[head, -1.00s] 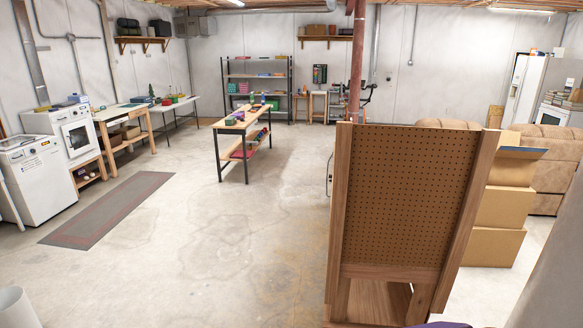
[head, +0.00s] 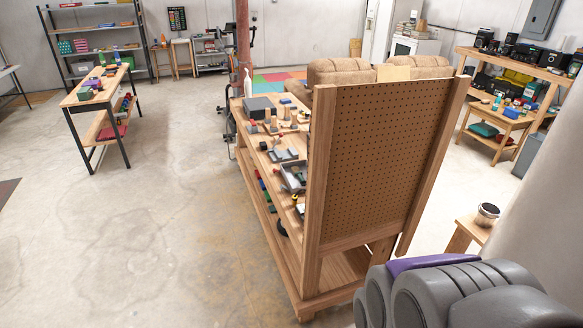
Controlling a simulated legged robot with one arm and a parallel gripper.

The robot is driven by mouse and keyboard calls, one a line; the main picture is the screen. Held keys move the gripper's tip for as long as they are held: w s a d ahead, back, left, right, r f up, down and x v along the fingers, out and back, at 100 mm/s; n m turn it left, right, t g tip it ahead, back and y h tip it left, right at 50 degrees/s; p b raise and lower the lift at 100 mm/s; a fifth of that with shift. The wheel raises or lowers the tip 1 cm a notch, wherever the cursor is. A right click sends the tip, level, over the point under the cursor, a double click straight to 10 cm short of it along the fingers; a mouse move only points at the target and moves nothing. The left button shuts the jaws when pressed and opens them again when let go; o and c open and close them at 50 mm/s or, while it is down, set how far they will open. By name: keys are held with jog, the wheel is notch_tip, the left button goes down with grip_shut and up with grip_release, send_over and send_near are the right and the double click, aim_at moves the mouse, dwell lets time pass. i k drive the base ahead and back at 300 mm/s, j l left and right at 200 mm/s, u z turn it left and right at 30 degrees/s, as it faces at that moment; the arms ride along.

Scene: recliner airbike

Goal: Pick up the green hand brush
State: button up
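I cannot make out a green hand brush for certain in the head view. A wooden workbench (head: 262,221) with a tall pegboard end panel (head: 380,160) stands close ahead. Its top carries a grey box (head: 258,108), a white spray bottle (head: 248,84), a dark tray (head: 293,177) and many small tools. Small coloured items, some green, sit on its lower shelf, too small to identify. The pegboard hides part of the bench top. A grey and purple part of my own body fills the bottom right; my gripper's fingers are not visible.
A narrower table (head: 85,97) with small items, some green, stands at the left. Wooden shelving (head: 540,75) and a low stool (head: 466,234) with a small pot (head: 487,214) are at the right. A brown recliner (head: 340,72) is behind the bench. Floor left of the bench is clear.

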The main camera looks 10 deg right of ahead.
aim_at(296, 170)
jog(key=i, duration=0.95)
